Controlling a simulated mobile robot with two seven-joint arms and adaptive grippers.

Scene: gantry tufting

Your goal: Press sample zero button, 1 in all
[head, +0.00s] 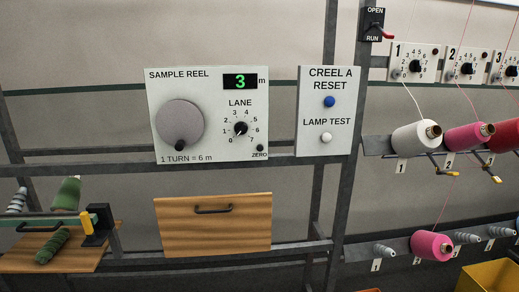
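The sample reel panel (212,140) is a pale plate on the grey frame, left of centre in the head view. The green display (240,81) reads 3 m. A large round crank disc (180,124) with a dark knob at its bottom is on the left of the panel. The lane dial (240,128) is a black knob ringed by numbers. Neither of my grippers shows in the head view.
A second panel (325,143) right of it carries a blue reset button (329,101) and a white lamp test button (326,138). A wooden drawer front (213,232) is below. Yarn cones (412,137) on pegs stand at the right. The space before the panels looks clear.

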